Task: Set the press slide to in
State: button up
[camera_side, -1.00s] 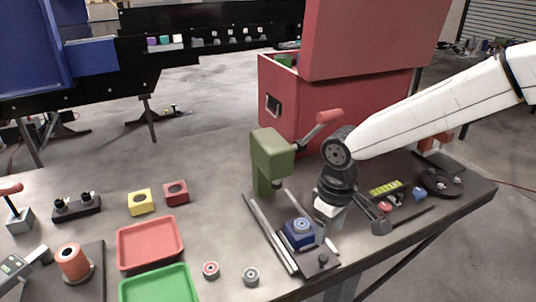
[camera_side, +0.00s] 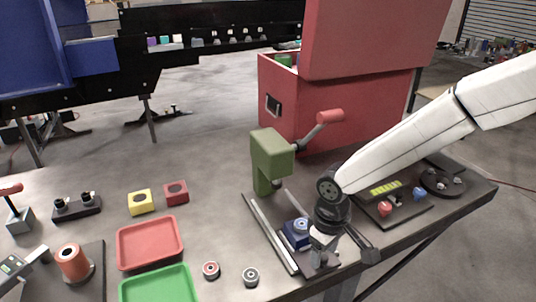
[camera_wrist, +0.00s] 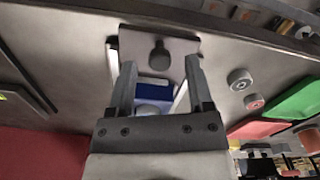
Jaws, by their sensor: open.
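The green press (camera_side: 268,160) stands on the table with its red-tipped lever (camera_side: 325,117) raised. Its slide (camera_wrist: 190,45) is a dark plate between two pale rails (camera_side: 272,236), pulled out from under the press toward the front table edge. A blue block (camera_side: 296,232) sits on the slide; it also shows in the wrist view (camera_wrist: 152,78). A round dark knob (camera_wrist: 158,56) stands at the slide's outer end. My gripper (camera_wrist: 160,62) is open, its fingers on either side of the knob in the wrist view. Contact cannot be told.
A dark tray with small parts (camera_side: 395,208) lies right of the press. Two small rollers (camera_side: 251,277) (camera_side: 211,270), a red tray (camera_side: 150,243) and a green tray (camera_side: 160,287) lie left. A red case (camera_side: 340,95) stands behind.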

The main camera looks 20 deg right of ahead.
jog(key=shift+f, duration=0.45)
grip_shut()
dwell(1.2)
